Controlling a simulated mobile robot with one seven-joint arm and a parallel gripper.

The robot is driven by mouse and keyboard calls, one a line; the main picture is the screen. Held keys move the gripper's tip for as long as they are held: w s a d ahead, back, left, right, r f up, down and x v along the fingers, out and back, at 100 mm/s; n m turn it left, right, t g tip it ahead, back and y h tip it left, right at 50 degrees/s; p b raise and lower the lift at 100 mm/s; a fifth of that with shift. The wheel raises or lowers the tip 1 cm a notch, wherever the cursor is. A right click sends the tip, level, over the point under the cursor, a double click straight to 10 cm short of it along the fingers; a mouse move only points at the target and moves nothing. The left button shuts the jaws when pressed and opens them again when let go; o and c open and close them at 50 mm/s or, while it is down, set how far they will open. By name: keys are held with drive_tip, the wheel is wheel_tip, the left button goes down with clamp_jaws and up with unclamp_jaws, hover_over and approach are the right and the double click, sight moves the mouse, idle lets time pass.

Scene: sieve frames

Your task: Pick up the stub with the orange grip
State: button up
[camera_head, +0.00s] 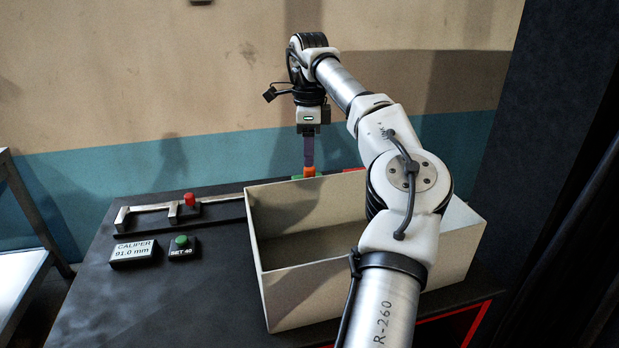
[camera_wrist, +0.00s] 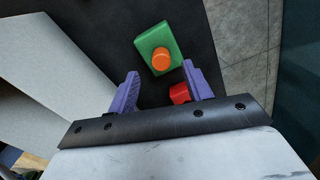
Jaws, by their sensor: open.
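The orange grip (camera_wrist: 160,58) is a short round peg on top of a green block (camera_wrist: 156,41) in the wrist view. In the head view the orange piece (camera_head: 309,171) shows just under my fingers, with bits of green (camera_head: 297,177) beside it, behind the box. My gripper (camera_wrist: 160,69) is open, with purple fingers apart and nothing held between them. In the wrist view the orange grip appears just beyond the fingertips, nearer the right one. In the head view my gripper (camera_head: 309,163) points down over the orange piece; whether they touch I cannot tell.
A red block (camera_wrist: 180,93) is partly hidden by the right finger. A large open cream box (camera_head: 292,299) stands in front of the green block. A caliper (camera_head: 150,211) with a red knob, a "91.0 mm" display (camera_head: 133,253) and a green-button box (camera_head: 183,248) lie left.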

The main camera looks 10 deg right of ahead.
drive_tip(key=shift+f+p, duration=0.5)
drive_tip(key=shift+f, duration=1.5)
drive_tip(key=shift+w, duration=0.1)
clamp_jaws()
